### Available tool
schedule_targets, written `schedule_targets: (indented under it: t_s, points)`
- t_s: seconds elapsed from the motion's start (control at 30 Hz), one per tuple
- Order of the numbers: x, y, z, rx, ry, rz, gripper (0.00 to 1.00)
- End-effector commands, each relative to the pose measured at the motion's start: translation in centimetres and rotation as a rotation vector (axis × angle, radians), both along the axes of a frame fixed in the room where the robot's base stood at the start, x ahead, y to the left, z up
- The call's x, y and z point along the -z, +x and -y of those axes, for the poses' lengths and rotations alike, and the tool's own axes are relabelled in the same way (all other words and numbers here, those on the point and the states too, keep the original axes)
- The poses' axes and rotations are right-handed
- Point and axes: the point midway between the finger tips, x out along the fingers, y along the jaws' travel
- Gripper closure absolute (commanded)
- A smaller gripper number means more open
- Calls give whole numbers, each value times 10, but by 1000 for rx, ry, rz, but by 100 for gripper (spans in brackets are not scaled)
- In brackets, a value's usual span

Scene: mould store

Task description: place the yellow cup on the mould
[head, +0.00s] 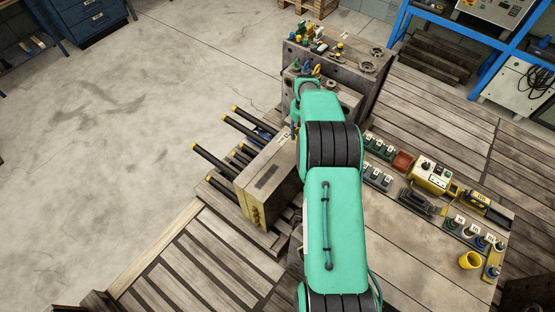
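A yellow cup (470,260) stands on the wooden bench top at the lower right. Its round opening shows. A large grey steel mould (365,82) stands at the upper middle, with small fittings and ring-shaped parts on its top. Another mould block (268,182), with dark yellow-tipped rods sticking out to its left, stands left of my green arm. I cannot tell which block the task means. My arm reaches up the middle of the view toward the large mould, well away from the cup. My gripper is hidden by the arm.
Right of my arm, the bench (420,270) holds a yellow tool (432,175), a red block (402,161) and racks of small labelled parts. A blue shelf frame (490,75) stands at the upper right. The concrete floor (120,120) on the left is mostly clear.

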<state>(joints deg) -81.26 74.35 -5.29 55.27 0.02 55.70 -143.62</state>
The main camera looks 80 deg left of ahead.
Motion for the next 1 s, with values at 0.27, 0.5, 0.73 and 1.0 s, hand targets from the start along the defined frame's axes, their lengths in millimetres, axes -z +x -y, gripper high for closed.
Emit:
schedule_targets:
  t_s: [0.27, 0.5, 0.73, 1.0]
  points:
    - [26, 0, 1, 0, -2, -1, 86]
    - [40, 0, 0, 0, 0, 0, 86]
    - [40, 0, 0, 0, 0, 0, 86]
    - [62, 0, 1, 0, -1, 0, 86]
